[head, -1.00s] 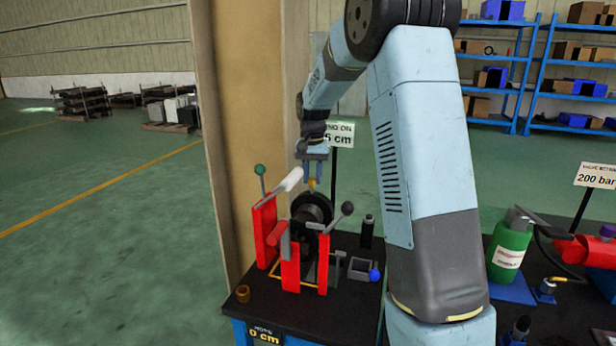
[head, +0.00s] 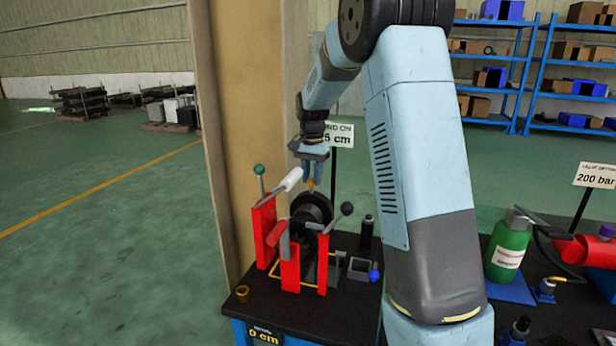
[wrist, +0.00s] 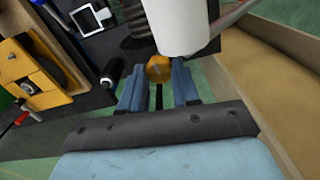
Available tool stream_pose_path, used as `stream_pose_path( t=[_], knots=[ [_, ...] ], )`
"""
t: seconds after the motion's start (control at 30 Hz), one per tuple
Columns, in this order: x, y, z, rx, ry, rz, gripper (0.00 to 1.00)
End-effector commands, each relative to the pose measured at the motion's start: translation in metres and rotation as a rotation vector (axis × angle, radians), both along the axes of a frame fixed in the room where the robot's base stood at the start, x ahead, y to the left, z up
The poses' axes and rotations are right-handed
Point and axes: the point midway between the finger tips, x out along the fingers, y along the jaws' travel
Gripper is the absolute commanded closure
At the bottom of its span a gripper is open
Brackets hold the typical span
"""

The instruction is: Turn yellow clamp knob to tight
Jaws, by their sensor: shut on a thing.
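The yellow clamp knob (wrist: 158,68) shows between the tips of my gripper's two blue fingers in the wrist view. In the head view it is a small yellow spot (head: 311,183) just under the fingertips. My gripper (head: 312,177) points down above the crane stand and is shut on the knob. The fingers hide the knob's sides. No tight mark on the clamp can be made out. The red-framed stand (head: 264,235) holds a dark drum (head: 318,207) below the gripper.
A white handle (head: 291,179) is close beside the fingers and looms large in the wrist view (wrist: 178,25). A green-ball lever (head: 260,170) and a black-ball lever (head: 346,208) rise from the stand. A sign on a post (head: 338,136) stands behind.

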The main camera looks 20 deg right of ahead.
Motion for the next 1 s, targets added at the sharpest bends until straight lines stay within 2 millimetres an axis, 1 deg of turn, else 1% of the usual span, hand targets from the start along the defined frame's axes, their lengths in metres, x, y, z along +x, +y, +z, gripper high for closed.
stream_pose_path(
  t=[0.07, 0.1, 0.33, 0.57, 0.67, 0.77, 0.83, 1.0],
  knots=[
    [0.002, 0.001, 0.001, 0.001, -0.006, 0.001, 1.00],
    [0.002, 0.001, 0.001, 0.001, -0.006, 0.002, 0.66],
    [0.001, 0.001, 0.001, 0.000, -0.003, 0.002, 0.44],
    [0.000, 0.001, 0.000, 0.001, -0.001, 0.002, 0.44],
    [0.001, 0.001, 0.005, 0.001, -0.002, 0.002, 0.44],
    [0.001, 0.001, 0.015, 0.000, -0.004, 0.002, 0.44],
    [0.001, 0.001, 0.026, 0.000, -0.004, 0.002, 0.44],
    [0.002, 0.001, 0.060, 0.000, -0.006, 0.002, 0.44]
  ],
)
